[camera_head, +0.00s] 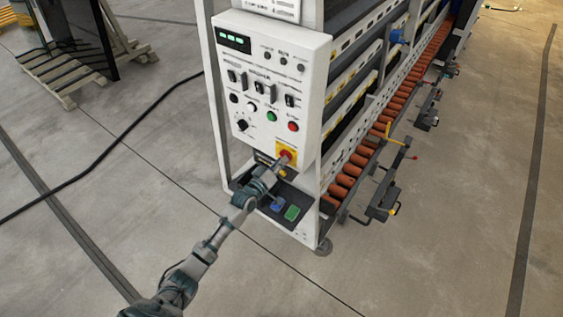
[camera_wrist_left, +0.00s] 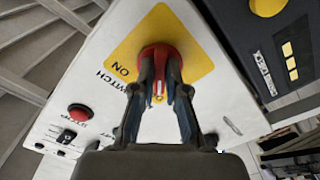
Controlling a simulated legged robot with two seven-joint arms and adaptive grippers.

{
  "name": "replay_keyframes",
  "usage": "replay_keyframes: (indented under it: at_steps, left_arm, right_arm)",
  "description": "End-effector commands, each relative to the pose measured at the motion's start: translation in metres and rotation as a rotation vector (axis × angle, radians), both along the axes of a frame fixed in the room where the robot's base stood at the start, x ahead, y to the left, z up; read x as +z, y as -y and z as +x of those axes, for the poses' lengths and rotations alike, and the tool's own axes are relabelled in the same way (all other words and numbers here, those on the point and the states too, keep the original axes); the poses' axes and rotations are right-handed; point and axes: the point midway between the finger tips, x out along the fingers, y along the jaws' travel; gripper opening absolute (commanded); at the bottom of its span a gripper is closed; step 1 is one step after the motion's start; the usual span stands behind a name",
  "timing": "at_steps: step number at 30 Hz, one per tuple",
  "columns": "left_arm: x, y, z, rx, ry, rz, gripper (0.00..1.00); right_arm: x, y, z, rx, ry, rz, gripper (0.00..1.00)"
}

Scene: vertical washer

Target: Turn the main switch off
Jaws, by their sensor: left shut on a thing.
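The main switch is a red rotary knob on a yellow plate (camera_wrist_left: 190,48), low on the white control panel (camera_head: 262,70). In the left wrist view the red knob (camera_wrist_left: 160,56) sits between the two fingers of my left gripper (camera_wrist_left: 160,92). The fingers are shut on it. In the head view my left gripper (camera_head: 284,160) reaches up to the yellow plate and covers part of the knob. My right gripper is not in view.
Above the switch are a red button (camera_head: 293,127), a green button (camera_head: 271,116), a black dial (camera_head: 242,125) and a lit green display (camera_head: 233,39). A dark shelf with a green item (camera_head: 292,213) lies below. Orange rollers (camera_head: 400,98) run along the right. A black cable crosses the floor.

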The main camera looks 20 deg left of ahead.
Motion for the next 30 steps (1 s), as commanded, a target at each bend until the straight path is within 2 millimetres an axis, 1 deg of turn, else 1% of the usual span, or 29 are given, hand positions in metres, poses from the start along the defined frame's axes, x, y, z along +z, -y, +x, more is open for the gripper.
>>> replay_keyframes:
  at_steps: [1,16,17,18,19,20,28,30]
  left_arm:
    - [0.0094,-0.0035,0.0026,0.007,0.016,-0.011,0.00]
    - [0.0088,-0.0037,0.0027,0.007,0.009,-0.030,0.00]
    - [0.0087,-0.0038,0.0027,0.007,0.009,-0.030,0.15]
    - [0.0086,-0.0037,0.0026,0.007,0.009,-0.030,0.25]
    - [0.0081,-0.0035,0.0026,0.007,0.007,-0.029,0.32]
    - [0.0073,-0.0032,0.0024,0.006,0.006,-0.029,0.38]
    - [0.0029,-0.0019,0.0006,0.004,-0.003,-0.026,0.38]
    - [0.0016,-0.0028,-0.0024,0.003,-0.005,-0.026,0.38]
  right_arm:
    - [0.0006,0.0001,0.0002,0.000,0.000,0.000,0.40]
    - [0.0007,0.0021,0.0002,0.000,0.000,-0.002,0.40]
    - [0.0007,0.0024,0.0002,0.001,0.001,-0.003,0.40]
    - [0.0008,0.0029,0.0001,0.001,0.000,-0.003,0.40]
    - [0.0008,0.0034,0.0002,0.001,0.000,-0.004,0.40]
    - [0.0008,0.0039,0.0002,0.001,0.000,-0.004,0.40]
    - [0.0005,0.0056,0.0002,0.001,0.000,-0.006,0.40]
    - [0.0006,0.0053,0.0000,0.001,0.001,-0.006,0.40]
